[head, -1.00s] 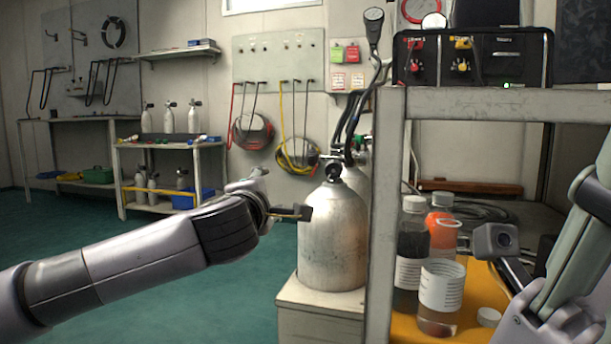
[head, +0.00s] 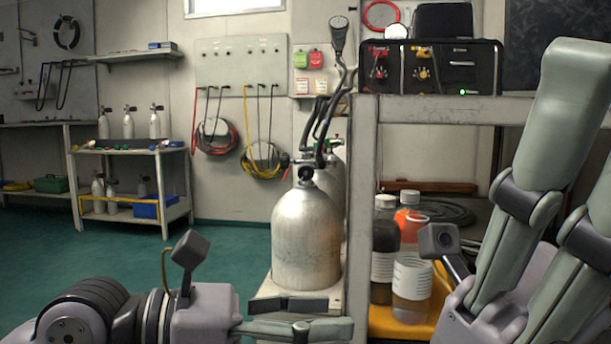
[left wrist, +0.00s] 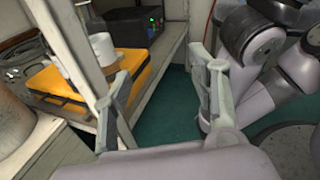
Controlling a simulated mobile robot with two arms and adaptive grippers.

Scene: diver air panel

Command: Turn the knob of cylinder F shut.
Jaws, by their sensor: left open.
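A silver cylinder (head: 306,240) stands upright on a low pale stand, with a black round knob (head: 305,174) and hoses at its top. A second cylinder (head: 333,185) stands partly hidden behind it, with a green part near its top. I can read no letter F on either. My left gripper (head: 295,316) is low in front of the stand, below the silver cylinder and well away from the knob. In the left wrist view its two fingers (left wrist: 163,95) are apart with nothing between them. My right arm is at the right; its fingers do not show.
A grey bench post (head: 362,200) stands close right of the cylinder. A black control panel (head: 432,68) sits on the bench top. Open green floor lies left of the stand.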

